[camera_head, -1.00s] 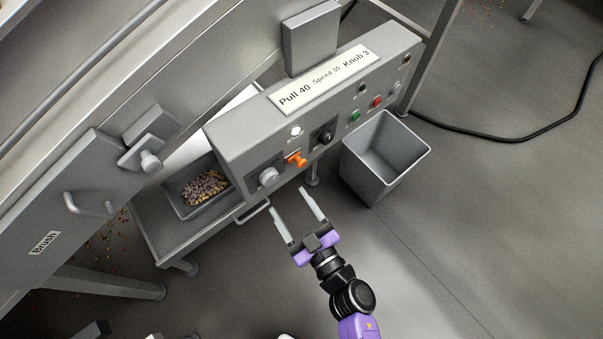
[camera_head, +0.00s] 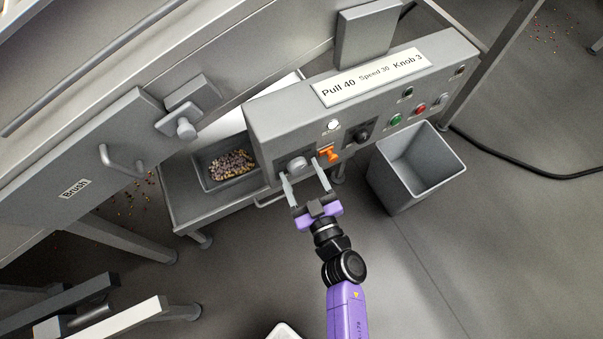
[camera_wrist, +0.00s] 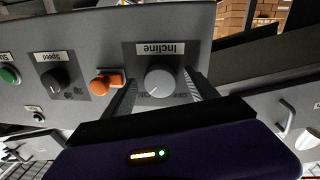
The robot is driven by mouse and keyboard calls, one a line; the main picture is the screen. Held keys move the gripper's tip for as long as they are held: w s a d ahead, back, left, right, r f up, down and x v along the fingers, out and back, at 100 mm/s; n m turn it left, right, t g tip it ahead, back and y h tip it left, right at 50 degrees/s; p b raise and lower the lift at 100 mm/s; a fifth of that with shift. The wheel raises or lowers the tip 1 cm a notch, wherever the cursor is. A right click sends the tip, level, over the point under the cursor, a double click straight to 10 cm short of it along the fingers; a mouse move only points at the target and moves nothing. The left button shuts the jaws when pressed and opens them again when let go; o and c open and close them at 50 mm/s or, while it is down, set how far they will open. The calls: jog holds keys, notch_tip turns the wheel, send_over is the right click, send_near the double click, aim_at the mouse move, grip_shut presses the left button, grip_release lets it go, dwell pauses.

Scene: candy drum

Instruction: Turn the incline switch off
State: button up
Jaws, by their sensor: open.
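The incline switch is a round light-grey knob (camera_wrist: 160,81) on the control panel, under an "Incline" label that appears upside down in the wrist view. In the head view the knob (camera_head: 297,164) sits at the panel's lower left, left of an orange handle (camera_head: 329,155). My gripper (camera_head: 304,176) is open, with its fingers pointing at the panel. In the wrist view the two fingers (camera_wrist: 160,95) stand on either side of the knob. I cannot tell whether they touch it. The orange handle (camera_wrist: 106,82) is close beside one finger.
A speed knob (camera_head: 361,134) and several coloured buttons lie further right on the panel. A grey bin (camera_head: 452,176) stands on the floor to the right. A tray of candy (camera_head: 205,178) sits left of the panel. The floor in front is clear.

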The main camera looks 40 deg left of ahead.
jog(key=c, duration=1.4)
jog(key=shift+o, duration=0.2)
jog(key=shift+n, duration=0.4)
jog(key=n+b, duration=0.1)
jog(key=n, duration=0.2)
jog(key=shift+w+f+b, duration=0.15)
jog(key=shift+b, duration=0.25)
jog(key=n+y+b, duration=0.1)
jog(key=n+b, duration=0.1)
jog(key=n, duration=0.3)
jog(key=shift+d+n, duration=0.1)
jog(key=shift+n, duration=0.3)
jog(key=n+b, duration=0.1)
jog(key=n, duration=0.1)
jog(key=n+b, duration=0.1)
jog(key=n, duration=0.1)
jog(key=shift+w+n+g+y, duration=0.1)
jog(key=shift+n+g+y, duration=0.2)
jog(key=shift+n, duration=0.1)
jog(key=shift+n+b, duration=0.8)
jog(key=shift+n, duration=1.4)
jog(key=shift+r+n+g, duration=0.2)
jog(key=shift+n+g, duration=0.1)
